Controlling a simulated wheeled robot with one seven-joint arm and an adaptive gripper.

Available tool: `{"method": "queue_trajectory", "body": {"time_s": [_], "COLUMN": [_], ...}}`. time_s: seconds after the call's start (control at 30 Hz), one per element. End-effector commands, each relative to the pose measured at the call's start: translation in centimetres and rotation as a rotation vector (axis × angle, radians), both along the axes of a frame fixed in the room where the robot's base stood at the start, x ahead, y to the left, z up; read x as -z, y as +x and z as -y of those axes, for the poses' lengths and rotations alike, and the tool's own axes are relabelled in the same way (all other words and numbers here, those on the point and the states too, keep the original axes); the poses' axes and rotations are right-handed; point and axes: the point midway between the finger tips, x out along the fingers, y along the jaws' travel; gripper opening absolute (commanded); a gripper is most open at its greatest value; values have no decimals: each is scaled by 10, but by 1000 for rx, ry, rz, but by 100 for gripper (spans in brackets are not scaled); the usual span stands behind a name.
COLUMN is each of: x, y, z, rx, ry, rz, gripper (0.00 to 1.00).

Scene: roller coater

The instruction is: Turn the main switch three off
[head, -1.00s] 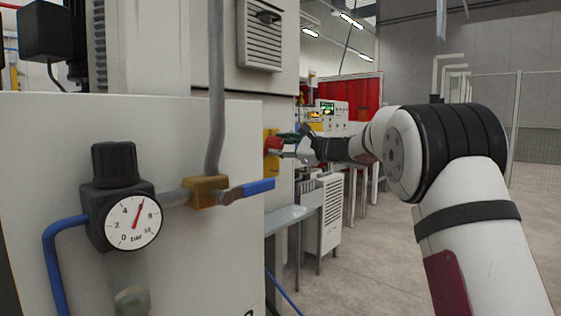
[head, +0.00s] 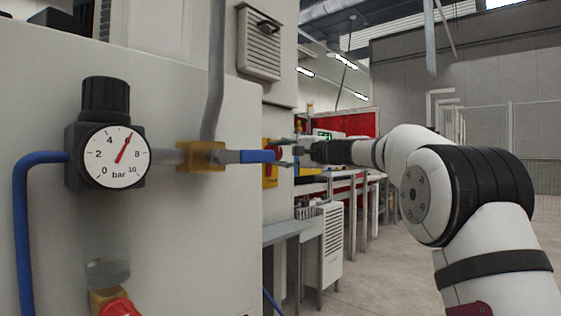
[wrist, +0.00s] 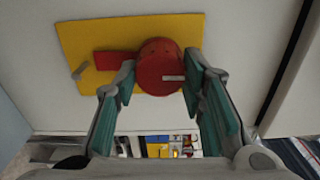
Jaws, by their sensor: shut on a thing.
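The main switch is a red round knob (wrist: 157,62) on a yellow plate (wrist: 75,45), fixed to a pale cabinet wall. A flat red bar sticks out to the knob's left in the wrist view, and a short pale mark shows on the knob's face. My gripper (wrist: 160,82) is shut on the knob, one finger on each side of it. In the head view, the yellow plate (head: 269,180) shows at the cabinet edge, partly hidden behind the blue valve lever, with my gripper (head: 284,152) at the knob from the right.
A pressure gauge (head: 115,155) and a blue-handled valve lever (head: 257,156) stand out from the near cabinet at left. A grey ledge (head: 285,230) juts out below the switch. Open floor (head: 370,270) lies to the right.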

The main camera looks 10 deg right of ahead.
Motion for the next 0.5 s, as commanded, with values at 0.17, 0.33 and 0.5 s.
{"method": "queue_trajectory", "body": {"time_s": [0.17,0.33,0.5], "x": [1,1,1], "y": [0,0,0], "z": [-1,-1,-1], "rx": [-2,-2,-2], "ry": [-35,-50,-52], "rz": [25,35,35], "gripper": [9,9,9]}}
